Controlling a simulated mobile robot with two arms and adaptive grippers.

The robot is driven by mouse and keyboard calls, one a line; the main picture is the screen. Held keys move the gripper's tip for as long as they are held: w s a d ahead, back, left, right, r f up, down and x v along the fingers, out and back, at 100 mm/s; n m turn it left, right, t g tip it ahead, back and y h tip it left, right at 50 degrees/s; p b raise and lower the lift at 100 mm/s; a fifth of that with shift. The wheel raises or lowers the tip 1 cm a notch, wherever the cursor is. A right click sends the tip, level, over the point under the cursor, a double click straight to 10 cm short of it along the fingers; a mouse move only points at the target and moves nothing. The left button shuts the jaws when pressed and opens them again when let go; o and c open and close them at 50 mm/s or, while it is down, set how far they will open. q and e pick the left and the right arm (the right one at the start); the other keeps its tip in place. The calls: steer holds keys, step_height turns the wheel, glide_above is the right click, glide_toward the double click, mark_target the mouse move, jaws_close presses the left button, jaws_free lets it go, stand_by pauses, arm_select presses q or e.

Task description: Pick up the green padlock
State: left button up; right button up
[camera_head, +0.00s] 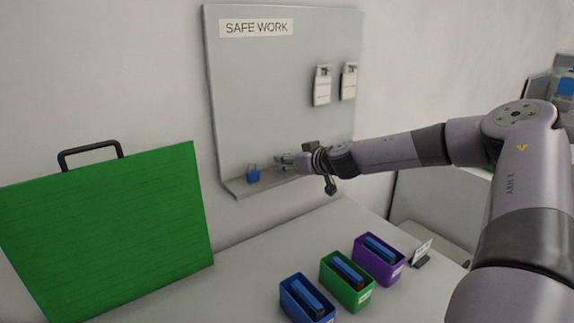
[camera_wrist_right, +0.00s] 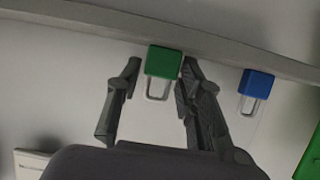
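The green padlock (camera_wrist_right: 164,62) sits on the ledge of the board in the right wrist view, which shows the scene upside down, with its pale shackle pointing down in the picture. My right gripper (camera_wrist_right: 160,72) is open, its two fingers on either side of the green padlock. A gap shows on the left of the padlock; the right finger is very close to it, and I cannot tell if they touch. In the head view my right gripper (camera_head: 285,160) is at the ledge and largely hides the green padlock. My left gripper is not in view.
A blue padlock (camera_head: 253,174) stands on the same ledge (camera_head: 236,188), beside my right gripper. White tags (camera_head: 322,86) hang on the SAFE WORK board (camera_head: 260,80). A green case (camera_head: 110,230) and blue, green (camera_head: 335,285) and purple bins stand on the table (camera_head: 235,290).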

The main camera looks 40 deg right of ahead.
jaws_close()
stand_by(0.3)
step_height(320, 180, up, 20)
steer(key=shift+p, duration=0.75)
